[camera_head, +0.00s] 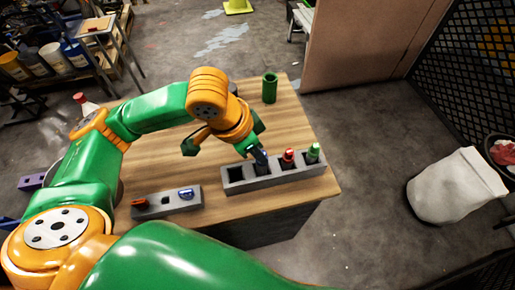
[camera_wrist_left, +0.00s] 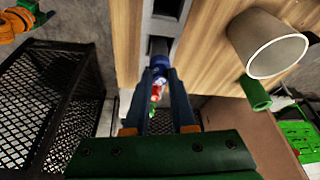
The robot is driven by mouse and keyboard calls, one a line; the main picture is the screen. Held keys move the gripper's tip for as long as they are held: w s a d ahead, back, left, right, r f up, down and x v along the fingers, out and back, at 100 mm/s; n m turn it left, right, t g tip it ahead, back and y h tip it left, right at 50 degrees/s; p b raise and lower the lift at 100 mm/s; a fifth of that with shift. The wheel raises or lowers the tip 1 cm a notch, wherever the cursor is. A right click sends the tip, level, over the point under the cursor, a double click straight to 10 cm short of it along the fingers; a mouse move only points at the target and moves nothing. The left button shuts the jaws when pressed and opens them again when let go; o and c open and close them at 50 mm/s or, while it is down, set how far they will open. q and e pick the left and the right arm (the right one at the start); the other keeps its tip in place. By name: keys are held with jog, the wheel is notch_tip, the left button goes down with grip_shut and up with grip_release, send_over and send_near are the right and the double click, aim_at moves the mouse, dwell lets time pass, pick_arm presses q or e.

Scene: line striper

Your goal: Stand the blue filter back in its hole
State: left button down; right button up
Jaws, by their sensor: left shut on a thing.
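My left gripper (camera_head: 259,154) points down at the long grey rack (camera_head: 275,179) at the table's front right. It also shows in the left wrist view (camera_wrist_left: 160,78), its two dark fingers closed on the blue filter (camera_wrist_left: 158,66). In the head view, the blue filter (camera_head: 262,163) is upright or nearly so at the rack's second hole from the left. The fingers partly cover it, and how deep it sits cannot be told. The leftmost hole (camera_head: 236,174) is empty and dark. My right gripper is not clearly seen.
A red-topped filter (camera_head: 289,157) and a green-topped one (camera_head: 313,152) stand just right in the same rack. A smaller grey block (camera_head: 166,202) with red and blue pieces lies left. A green cylinder (camera_head: 269,88) stands at the back of the table.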

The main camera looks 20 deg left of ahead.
pick_arm(q)
jog(key=shift+f, duration=0.65)
jog(key=shift+c, duration=1.8)
grip_release()
jog(key=p+v, duration=0.7)
jog(key=p, duration=0.1)
